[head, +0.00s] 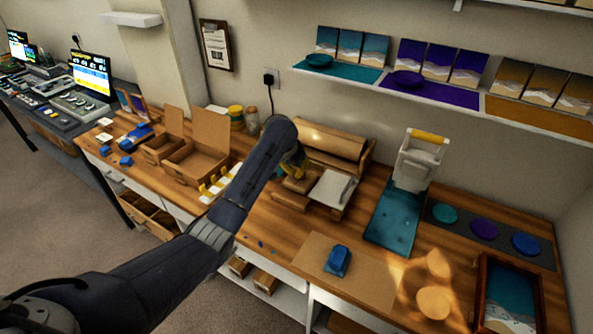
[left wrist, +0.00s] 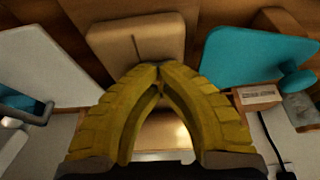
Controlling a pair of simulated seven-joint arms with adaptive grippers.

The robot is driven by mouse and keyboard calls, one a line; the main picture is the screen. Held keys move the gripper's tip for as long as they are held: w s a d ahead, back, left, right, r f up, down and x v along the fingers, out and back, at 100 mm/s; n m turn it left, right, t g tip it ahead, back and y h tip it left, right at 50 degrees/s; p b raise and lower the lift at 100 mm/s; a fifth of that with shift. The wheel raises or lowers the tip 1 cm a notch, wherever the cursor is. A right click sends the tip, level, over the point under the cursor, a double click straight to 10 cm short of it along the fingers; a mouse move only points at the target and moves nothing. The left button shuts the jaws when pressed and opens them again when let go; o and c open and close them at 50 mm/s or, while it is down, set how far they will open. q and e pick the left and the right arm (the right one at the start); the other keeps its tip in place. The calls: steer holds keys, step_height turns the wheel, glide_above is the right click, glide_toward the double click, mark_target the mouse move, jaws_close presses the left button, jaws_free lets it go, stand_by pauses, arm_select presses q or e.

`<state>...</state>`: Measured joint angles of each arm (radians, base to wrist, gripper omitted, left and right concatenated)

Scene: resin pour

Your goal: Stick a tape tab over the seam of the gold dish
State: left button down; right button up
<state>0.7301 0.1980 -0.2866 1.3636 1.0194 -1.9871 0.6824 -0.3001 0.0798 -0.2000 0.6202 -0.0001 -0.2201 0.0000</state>
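My left gripper (head: 294,166) reaches over the back of the bench, above a tan box-like piece (head: 301,181). In the left wrist view its yellow fingers (left wrist: 159,68) meet at the tips. I see no tape tab between them, though a thin one could be hidden. A tan box (left wrist: 135,45) with a short dark seam line lies just beyond the fingertips; I cannot tell if they touch. I cannot make out the gold dish itself. A pale card with yellow strips (head: 217,184), possibly tape tabs, lies left of my arm. My right gripper is out of view.
Open cardboard boxes (head: 196,160) stand left of my arm. A white stand with a yellow handle (head: 419,160) rises at the right beside a teal mat (head: 392,221). A blue block (head: 337,261) lies on a brown sheet (head: 318,250) in front.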

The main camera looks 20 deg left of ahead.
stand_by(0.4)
arm_select(q)
steer(key=c, duration=1.5)
jaws_free()
steer(key=shift+r, duration=4)
